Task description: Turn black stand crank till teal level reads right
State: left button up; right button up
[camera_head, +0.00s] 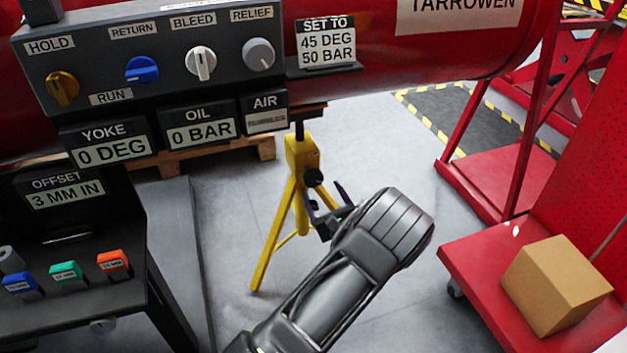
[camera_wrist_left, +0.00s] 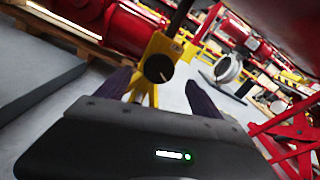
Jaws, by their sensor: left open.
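The black stand crank (camera_head: 314,177) is a round dark knob on the yellow tripod stand (camera_head: 300,152). In the left wrist view the crank (camera_wrist_left: 158,68) shows as a black disc on the yellow stand (camera_wrist_left: 163,45), between and beyond my fingertips. My left gripper (camera_head: 328,203) is open, close to the crank and just below it in the head view; its two dark fingers also show in the wrist view (camera_wrist_left: 158,88). I cannot tell whether they touch the crank. I cannot make out a teal level; a small teal block (camera_head: 65,271) lies on the black bench. My right gripper is not in view.
A grey panel (camera_head: 115,45) with knobs and signs hangs before a large red cylinder (camera_head: 420,45). The black bench (camera_head: 90,310) stands at left. A red cart (camera_head: 480,275) with a cardboard box (camera_head: 556,285) stands at right. Grey floor surrounds the tripod.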

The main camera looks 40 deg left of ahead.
aim_at(315, 180)
pick_arm(q)
jog(key=b+x, duration=0.2)
jog(key=x, duration=0.4)
jog(key=shift+w+a+f, duration=0.1)
jog(key=shift+a, duration=0.2)
jog(key=shift+w+a, duration=0.35)
jog(key=shift+a, duration=0.1)
jog(key=c, duration=1.4)
